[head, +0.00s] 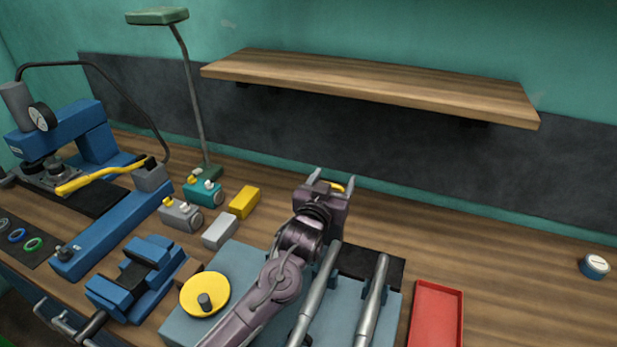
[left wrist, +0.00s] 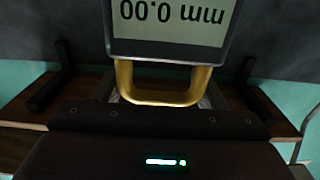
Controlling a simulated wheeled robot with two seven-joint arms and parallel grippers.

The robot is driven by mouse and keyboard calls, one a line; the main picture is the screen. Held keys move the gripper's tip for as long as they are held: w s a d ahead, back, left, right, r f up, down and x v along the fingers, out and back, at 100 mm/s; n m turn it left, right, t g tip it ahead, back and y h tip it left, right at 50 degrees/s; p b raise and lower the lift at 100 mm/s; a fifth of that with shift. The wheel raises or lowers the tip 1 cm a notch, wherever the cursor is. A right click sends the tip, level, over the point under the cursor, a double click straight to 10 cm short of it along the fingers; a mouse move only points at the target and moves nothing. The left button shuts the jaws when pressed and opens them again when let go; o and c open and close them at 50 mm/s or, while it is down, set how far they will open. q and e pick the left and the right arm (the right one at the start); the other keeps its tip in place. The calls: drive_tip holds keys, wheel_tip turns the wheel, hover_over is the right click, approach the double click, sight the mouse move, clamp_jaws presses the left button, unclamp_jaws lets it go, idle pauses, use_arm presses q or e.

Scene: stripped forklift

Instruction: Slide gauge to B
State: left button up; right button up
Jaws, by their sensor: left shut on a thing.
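My left gripper (head: 332,183) is above the bench in the head view, its two fingers pointing away toward the back wall. It is shut on the yellow handle (left wrist: 165,98) of the gauge. The handle also shows as a small yellow piece between the fingers in the head view (head: 337,187). In the left wrist view the gauge (left wrist: 172,20) has a pale display that reads 0.00 mm, upside down, in a dark frame. Most of the gauge is hidden in the head view. No mark B can be made out. My right gripper is not in view.
Two grey metal cylinders (head: 371,302) lie across a blue-grey plate (head: 232,262). A red tray (head: 436,313) is to the right. A blue vise (head: 137,279), small blocks and a blue press stand left. A wooden shelf (head: 370,82) overhangs the back. The right bench is mostly clear.

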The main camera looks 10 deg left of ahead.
use_arm(q)
drive_tip(key=d, duration=0.3)
drive_tip(key=shift+s+d, duration=0.35)
drive_tip(key=shift+d, duration=0.05)
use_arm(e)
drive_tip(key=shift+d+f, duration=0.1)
use_arm(q)
drive_tip(key=o, duration=1)
drive_tip(key=shift+o, duration=0.5)
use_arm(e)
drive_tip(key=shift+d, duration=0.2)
use_arm(q)
drive_tip(key=s+a+b, duration=0.1)
drive_tip(key=s+b, duration=0.1)
drive_tip(key=s, duration=0.5)
drive_tip(key=shift+s+a, duration=0.2)
drive_tip(key=shift+s, duration=0.15)
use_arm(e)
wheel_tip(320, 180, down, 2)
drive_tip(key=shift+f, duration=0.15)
